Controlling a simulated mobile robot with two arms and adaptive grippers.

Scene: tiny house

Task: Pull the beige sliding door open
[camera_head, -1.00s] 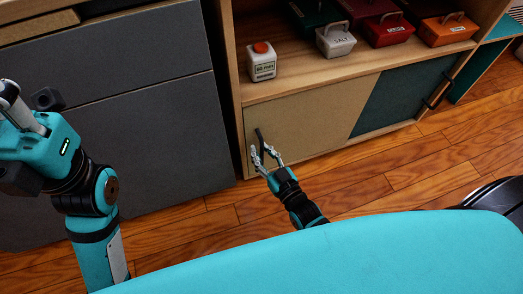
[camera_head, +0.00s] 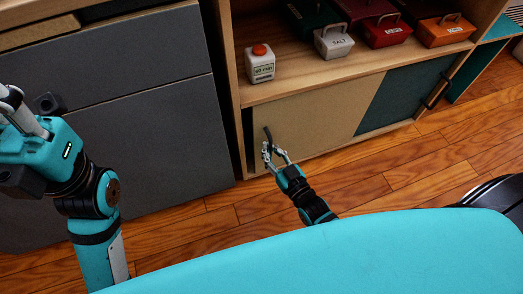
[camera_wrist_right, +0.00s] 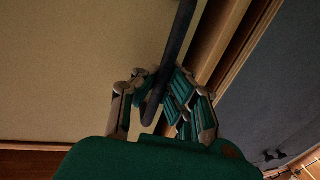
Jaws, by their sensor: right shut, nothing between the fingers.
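The beige sliding door (camera_head: 310,115) is the left front panel of the low wooden cabinet, with a narrow dark gap (camera_head: 248,140) along its left edge. Its dark bar handle (camera_head: 267,133) is near that edge. My right gripper (camera_head: 273,151) is at the handle, its fingers shut with nothing clamped between them. In the right wrist view the handle (camera_wrist_right: 178,45) runs down between the finger linkages, before the beige panel (camera_wrist_right: 75,65); the exact contact is hidden. My left gripper (camera_head: 12,110) is cut off at the left picture edge.
A teal panel (camera_head: 405,95) with its own dark handle (camera_head: 430,100) stands right of the beige door. Grey drawers (camera_head: 140,130) stand at left.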

